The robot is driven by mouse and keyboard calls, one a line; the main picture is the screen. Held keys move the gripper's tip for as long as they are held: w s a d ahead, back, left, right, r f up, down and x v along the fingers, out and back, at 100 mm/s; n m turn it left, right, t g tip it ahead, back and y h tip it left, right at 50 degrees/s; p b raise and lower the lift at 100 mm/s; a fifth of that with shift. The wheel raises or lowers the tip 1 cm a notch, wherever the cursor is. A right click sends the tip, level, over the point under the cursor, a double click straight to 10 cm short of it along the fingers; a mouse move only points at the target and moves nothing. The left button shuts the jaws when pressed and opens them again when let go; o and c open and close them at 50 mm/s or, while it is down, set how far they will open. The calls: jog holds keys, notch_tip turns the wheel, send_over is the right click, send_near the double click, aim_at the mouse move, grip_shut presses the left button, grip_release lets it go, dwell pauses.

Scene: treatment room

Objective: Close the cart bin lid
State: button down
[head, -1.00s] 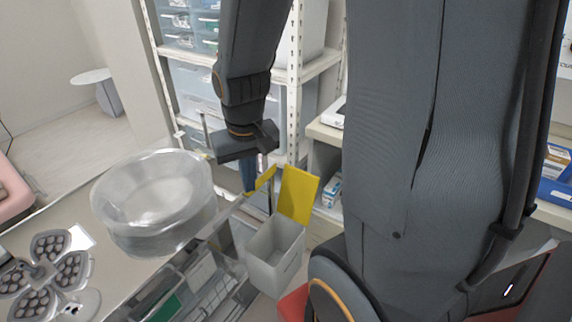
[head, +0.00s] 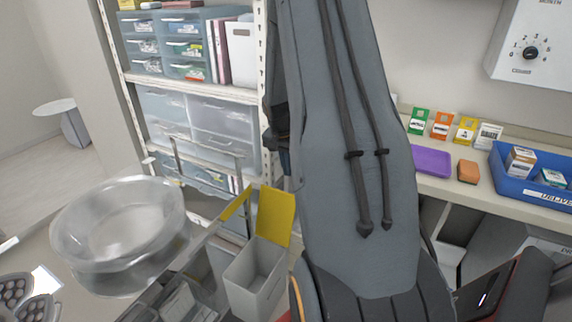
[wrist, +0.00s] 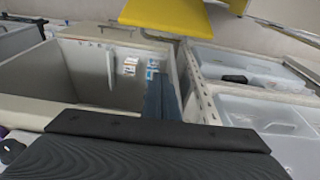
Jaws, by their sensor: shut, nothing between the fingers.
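The cart bin (head: 255,285) is a pale open-topped box at the cart's side in the head view. Its yellow lid (head: 275,215) stands up at the rear edge, so the bin is open. My gripper is mostly hidden behind my arm in the head view. In the wrist view its blue-grey fingers (wrist: 160,97) are together and empty. A yellow panel (wrist: 165,14), which looks like the lid, is at the top of the wrist view, apart from the fingers. The bin's opening is not clear there.
A clear round basin (head: 120,225) stands on the cart top (head: 30,248), left of the bin. A shelf rack with drawers (head: 205,125) stands behind.

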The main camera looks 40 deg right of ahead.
notch_tip(320, 180, down, 5)
jog(key=s+a+p, duration=0.1)
jog(key=a+p, duration=0.1)
jog(key=shift+a+f+p, duration=0.15)
jog(key=shift+a+p, duration=0.15)
jog(key=shift+p, duration=0.1)
jog(key=shift+s, duration=0.1)
dwell(0.3)
